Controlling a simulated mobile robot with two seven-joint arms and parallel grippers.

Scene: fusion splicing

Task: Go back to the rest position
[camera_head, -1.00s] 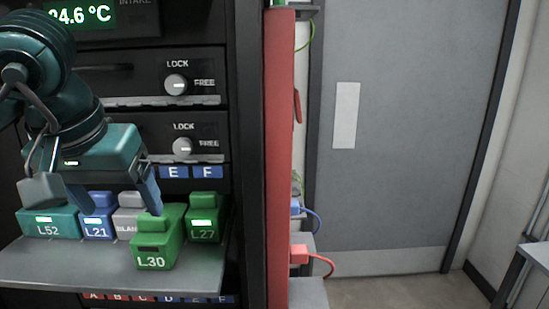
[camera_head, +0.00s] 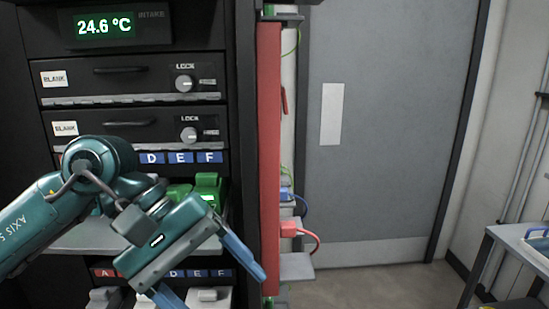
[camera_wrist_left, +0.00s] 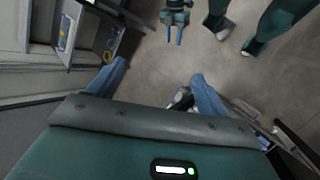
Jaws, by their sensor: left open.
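My left gripper (camera_head: 208,278) is in front of the rack in the head view, low and tilted down to the right. Its blue fingers are spread with nothing between them. In the left wrist view its fingers (camera_wrist_left: 158,85) also stand apart and empty, over grey floor. Another teal gripper with two blue fingers, seemingly my right one (camera_wrist_left: 175,36), shows small at the top of the left wrist view. Its fingers look apart and empty. The right arm is not in the head view.
Green blocks (camera_head: 207,185) stand on the rack shelf (camera_head: 85,238), partly hidden behind my left arm. A red upright panel (camera_head: 268,150) edges the rack, with a red plug (camera_head: 290,229) beside it. A grey table (camera_head: 515,240) stands at right. Floor between is clear.

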